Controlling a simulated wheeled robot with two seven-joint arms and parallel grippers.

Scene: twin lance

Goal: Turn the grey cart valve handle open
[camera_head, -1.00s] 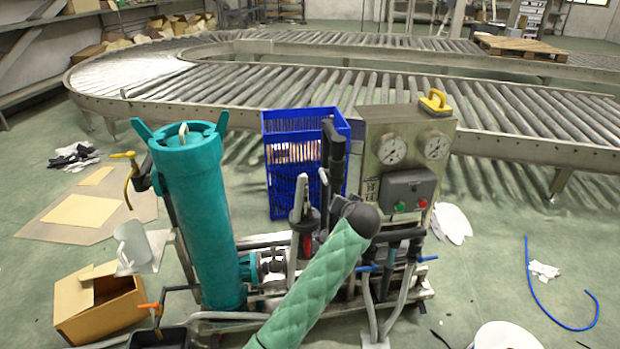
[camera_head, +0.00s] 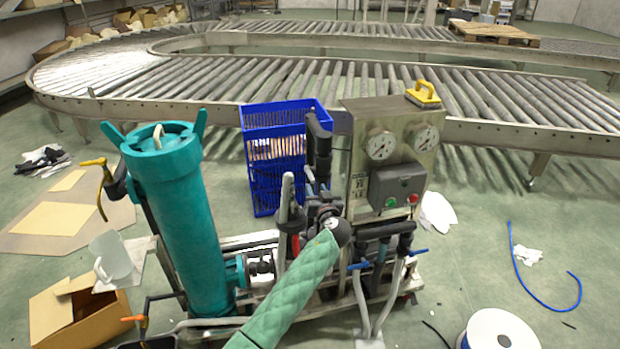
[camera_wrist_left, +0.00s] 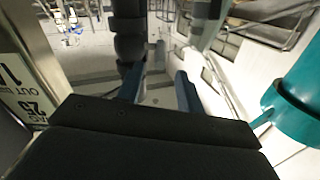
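A pale grey upright lever (camera_head: 287,198), which looks like the valve handle, stands mid-cart between the teal cylinder (camera_head: 185,220) and the gauge panel (camera_head: 402,150). My left arm, in a green quilted sleeve, reaches over the cart from the bottom. My left gripper (camera_head: 322,207) is just right of the lever, apart from it in the picture; its fingers are hard to make out there. In the left wrist view its two blue-grey fingers (camera_wrist_left: 160,88) stand apart with a gap between them. A thick dark pipe (camera_wrist_left: 130,35) is at the left finger. My right gripper is not in view.
A dark upright pipe (camera_head: 319,145) and a blue crate (camera_head: 268,180) stand behind the gripper. A cardboard box (camera_head: 75,308) lies left, a white reel (camera_head: 497,330) front right. A roller conveyor (camera_head: 480,95) crosses behind.

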